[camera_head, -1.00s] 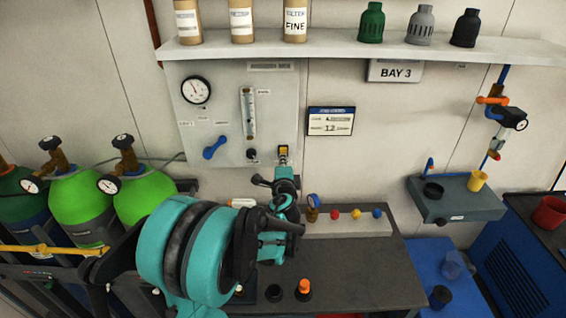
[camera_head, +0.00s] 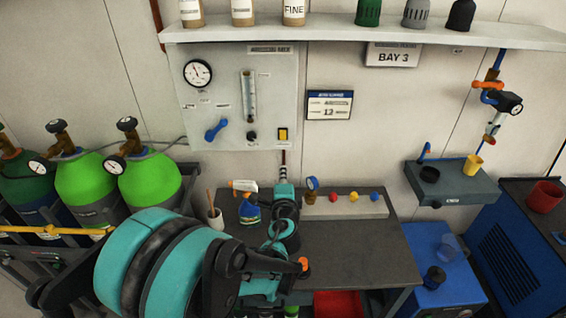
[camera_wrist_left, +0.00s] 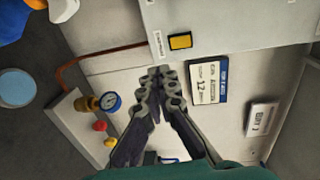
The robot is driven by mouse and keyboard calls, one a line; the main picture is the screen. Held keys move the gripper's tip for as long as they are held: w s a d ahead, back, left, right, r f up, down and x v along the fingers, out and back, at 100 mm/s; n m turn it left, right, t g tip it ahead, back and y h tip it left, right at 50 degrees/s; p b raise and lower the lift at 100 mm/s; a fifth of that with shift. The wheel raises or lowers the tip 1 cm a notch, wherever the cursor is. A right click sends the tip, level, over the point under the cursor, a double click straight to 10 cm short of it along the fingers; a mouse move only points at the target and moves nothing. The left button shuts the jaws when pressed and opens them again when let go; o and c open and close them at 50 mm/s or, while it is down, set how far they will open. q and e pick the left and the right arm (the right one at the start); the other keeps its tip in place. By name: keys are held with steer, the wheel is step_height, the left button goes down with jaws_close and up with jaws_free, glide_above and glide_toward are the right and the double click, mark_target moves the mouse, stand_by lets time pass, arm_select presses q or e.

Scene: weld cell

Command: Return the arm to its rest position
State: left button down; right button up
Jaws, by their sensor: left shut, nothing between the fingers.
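My left arm, teal and black, reaches up from the bottom of the head view over the bench. My left gripper (camera_head: 283,174) points at the wall below the grey panel (camera_head: 222,112). In the left wrist view its fingers (camera_wrist_left: 158,76) are together, with nothing between them. The yellow switch (camera_head: 283,134) on the panel's lower right corner is clear of the fingers. It also shows just beyond the fingertips in the left wrist view (camera_wrist_left: 180,41). My right gripper is not in view.
The dark bench (camera_head: 350,245) lies under the arm. A spray bottle (camera_head: 250,211) and a white cup (camera_head: 215,219) stand close left of the gripper. A pressure gauge (camera_head: 312,184) and a block with coloured knobs (camera_head: 345,209) are to its right. Green gas cylinders (camera_head: 85,183) stand at left.

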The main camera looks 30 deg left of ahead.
arm_select(q)
steer(key=shift+s+d+f, duration=0.1)
steer(key=shift+f, duration=0.05)
stand_by(0.5)
steer(key=s+d+f+n+g+h+b, duration=0.3)
steer(key=s+d+f+n, duration=0.3)
steer(key=s+d, duration=0.2)
steer(key=s+d+f+n+g+h+b, duration=0.3)
steer(key=s+d, duration=0.5)
steer(key=s, duration=0.3)
step_height(320, 180, down, 3)
steer(key=n+g+h, duration=0.1)
steer(key=n+h, duration=0.1)
steer(key=shift+s+d+n+h, duration=0.15)
steer(key=shift+s+n+h, duration=0.15)
steer(key=shift+s+n, duration=0.1)
